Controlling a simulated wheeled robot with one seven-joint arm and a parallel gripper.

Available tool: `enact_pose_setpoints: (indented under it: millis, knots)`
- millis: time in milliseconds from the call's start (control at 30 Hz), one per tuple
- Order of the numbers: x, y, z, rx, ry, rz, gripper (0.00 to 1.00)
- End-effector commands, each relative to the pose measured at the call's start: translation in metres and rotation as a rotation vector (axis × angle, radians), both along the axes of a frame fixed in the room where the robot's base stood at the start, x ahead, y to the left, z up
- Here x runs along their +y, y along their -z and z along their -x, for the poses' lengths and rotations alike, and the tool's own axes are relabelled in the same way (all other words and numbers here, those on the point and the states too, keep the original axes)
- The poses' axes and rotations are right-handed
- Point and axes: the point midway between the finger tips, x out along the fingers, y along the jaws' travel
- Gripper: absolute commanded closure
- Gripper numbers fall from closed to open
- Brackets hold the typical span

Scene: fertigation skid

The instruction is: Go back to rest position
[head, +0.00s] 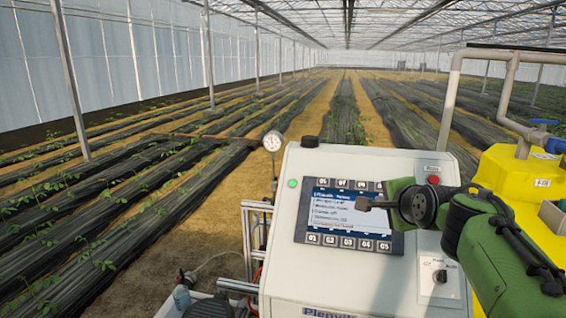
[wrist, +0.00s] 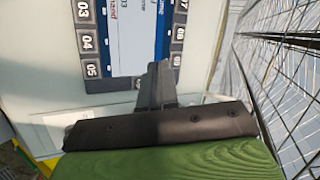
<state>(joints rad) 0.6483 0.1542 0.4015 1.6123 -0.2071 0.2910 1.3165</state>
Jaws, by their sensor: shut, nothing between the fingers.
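My gripper (head: 366,203) is in front of the control box's screen (head: 347,213) in the head view, toward its right side. My green arm comes in from the right. Whether the fingertips touch the panel I cannot tell. The screen shows a text list with a highlighted line and has rows of numbered dark keys above and below it.
The pale control box (head: 370,285) has a red button (head: 434,180), a rotary switch (head: 440,276) and a green light. A round gauge (head: 273,141) stands at its left. A yellow tank (head: 515,182) and grey pipes stand close on the right. Plant rows lie behind.

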Motion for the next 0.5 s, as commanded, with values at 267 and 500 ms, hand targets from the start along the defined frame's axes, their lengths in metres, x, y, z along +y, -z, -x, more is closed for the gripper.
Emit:
enact_pose_setpoints:
  millis: [267,500]
  knots:
    - [0.081,0.072,0.194,0.367,-0.477,0.716,1.00]
    - [0.087,0.143,0.328,0.501,-0.910,0.996,1.00]
